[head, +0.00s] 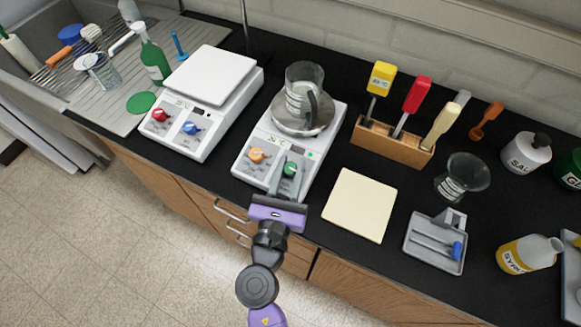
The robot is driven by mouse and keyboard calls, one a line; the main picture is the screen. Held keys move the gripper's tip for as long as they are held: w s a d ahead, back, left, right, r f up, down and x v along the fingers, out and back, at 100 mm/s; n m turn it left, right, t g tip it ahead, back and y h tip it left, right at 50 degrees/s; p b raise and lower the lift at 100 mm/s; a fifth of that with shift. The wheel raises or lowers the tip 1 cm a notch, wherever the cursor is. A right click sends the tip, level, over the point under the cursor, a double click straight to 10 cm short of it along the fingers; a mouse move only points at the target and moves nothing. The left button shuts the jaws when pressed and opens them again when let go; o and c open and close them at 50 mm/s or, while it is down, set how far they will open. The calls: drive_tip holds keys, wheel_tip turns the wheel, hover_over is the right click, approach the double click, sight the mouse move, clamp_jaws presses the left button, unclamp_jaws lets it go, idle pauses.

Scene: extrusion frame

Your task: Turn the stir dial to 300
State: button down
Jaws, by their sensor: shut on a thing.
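A white hotplate stirrer (243,165) stands in the middle of the bench, with an orange dial (257,155) on the left of its front panel and a green dial (291,170) on the right. My gripper (287,172) reaches in from the front, its fingers on either side of the green dial and shut on it. The fingers hide part of the panel. The dial markings and labels are too small to read, so I cannot tell its setting or which dial is stir.
A glass beaker (302,88) in a metal dish stands on the hotplate. A second hotplate (212,80) with red and blue dials is close on the left. A cream pad (358,204) and a grey tray (435,247) lie right. A wooden rack (392,143) holds several tools behind.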

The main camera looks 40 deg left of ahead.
drive_tip(key=m+t+h, duration=0.1)
drive_tip(key=m+h, duration=0.1)
drive_tip(key=m+h+b, duration=0.1)
drive_tip(key=m+h, duration=0.1)
drive_tip(key=h, duration=0.1)
drive_tip(key=shift+a+r+t, duration=0.1)
drive_tip(key=shift+a+t, duration=0.05)
drive_tip(key=shift+t, duration=0.25)
drive_tip(key=shift+m+h+b, duration=0.6)
drive_tip(key=shift+m+h, duration=0.4)
drive_tip(key=shift+h, duration=0.4)
drive_tip(key=shift+m+h, duration=0.4)
drive_tip(key=c, duration=1.1)
unclamp_jaws()
drive_tip(key=shift+c, duration=0.2)
drive_tip(key=s, duration=0.2)
drive_tip(key=s+b, duration=0.1)
drive_tip(key=s, duration=0.2)
drive_tip(key=s+b, duration=0.1)
drive_tip(key=s, duration=0.1)
drive_tip(key=shift+s+f, duration=0.3)
drive_tip(key=shift+s, duration=0.1)
